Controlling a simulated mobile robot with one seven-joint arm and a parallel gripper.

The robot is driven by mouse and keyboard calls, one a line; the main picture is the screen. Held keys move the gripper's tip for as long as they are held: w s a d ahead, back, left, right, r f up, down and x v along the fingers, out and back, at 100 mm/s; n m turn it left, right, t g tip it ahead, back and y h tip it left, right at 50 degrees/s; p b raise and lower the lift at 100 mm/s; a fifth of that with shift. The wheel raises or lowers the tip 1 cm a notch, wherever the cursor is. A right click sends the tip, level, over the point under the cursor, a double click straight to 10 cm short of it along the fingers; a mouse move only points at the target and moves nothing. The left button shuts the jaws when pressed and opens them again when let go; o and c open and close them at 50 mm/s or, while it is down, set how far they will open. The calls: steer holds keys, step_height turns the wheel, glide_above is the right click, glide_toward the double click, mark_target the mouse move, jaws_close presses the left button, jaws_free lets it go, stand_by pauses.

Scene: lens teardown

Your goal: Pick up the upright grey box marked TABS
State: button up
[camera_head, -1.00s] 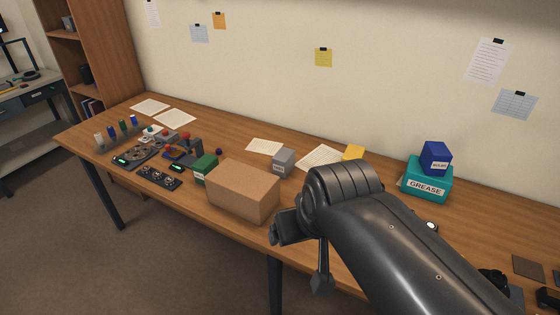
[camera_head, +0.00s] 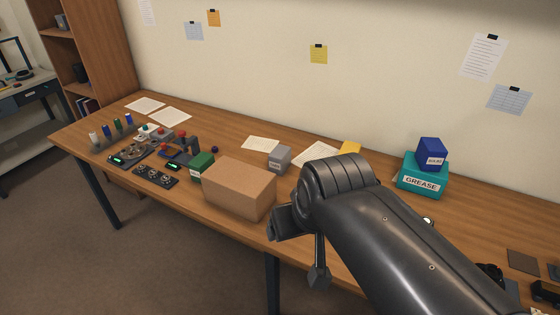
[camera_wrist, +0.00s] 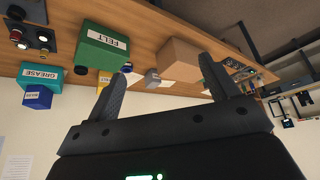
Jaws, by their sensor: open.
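The upright grey box (camera_head: 279,159) stands on the wooden table behind the cardboard box's right end, with a small white label too small to read. In the wrist view, which is upside down, the grey box (camera_wrist: 152,76) appears small and far off between my fingers. My gripper (camera_wrist: 164,70) is open and empty, well short of the box. In the head view my own arm hides most of the gripper.
A cardboard box (camera_head: 240,187) stands near the front edge. The teal GREASE box (camera_head: 422,183) carries a blue box (camera_head: 432,152). A green FELT box (camera_wrist: 103,46) is close in the wrist view. A yellow object (camera_head: 350,148) stands right of the grey box.

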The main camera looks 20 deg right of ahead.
steer(key=w+d+r+n+h, duration=0.1)
steer(key=w+r+n, duration=0.1)
steer(key=w+n, duration=0.35)
steer(key=w+d+r+n, duration=0.1)
steer(key=w+r+n, duration=0.1)
steer(key=w, duration=0.6)
steer(key=n+g+h, duration=0.2)
steer(key=n, duration=1.8)
glide_above(280, 158)
steer(key=w+a, duration=0.1)
steer(key=a, duration=0.1)
steer(key=shift+m, duration=0.25)
step_height(280, 158, down, 21)
steer(key=shift+d+r, duration=0.1)
steer(key=x, duration=1.1)
steer(key=shift+s+d, duration=0.1)
steer(key=shift+d, duration=0.05)
steer(key=shift+c, duration=0.6)
steer(key=c, duration=1.1)
